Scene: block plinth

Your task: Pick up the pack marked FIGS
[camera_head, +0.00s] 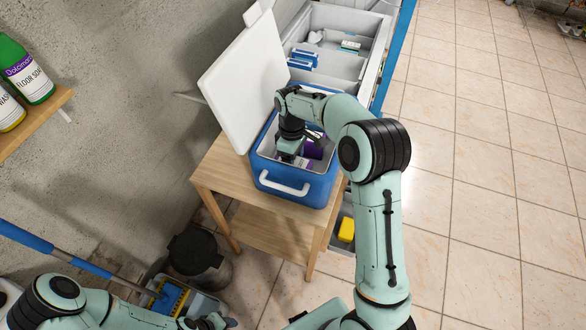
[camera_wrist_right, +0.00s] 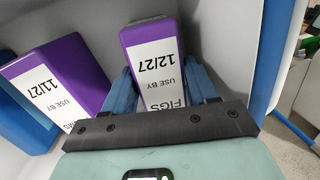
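The FIGS pack (camera_wrist_right: 152,68) is a purple box with a white label reading "12/27 USE BY" and FIGS, upside down in the right wrist view. My right gripper (camera_wrist_right: 160,75) has one blue finger on each side of it, very close to its sides. I cannot tell whether they press on it. In the head view this gripper (camera_head: 290,155) reaches down into a blue cooler box (camera_head: 328,188). My left gripper (camera_head: 208,322) is partly in view at the bottom edge, its fingers unclear.
Another purple pack (camera_wrist_right: 58,80) marked 11/27 stands left of the FIGS pack. The cooler's white lid (camera_head: 242,78) stands open behind the arm. The cooler is on a wooden table (camera_head: 215,172). A white compartmented container (camera_head: 340,22) is behind it.

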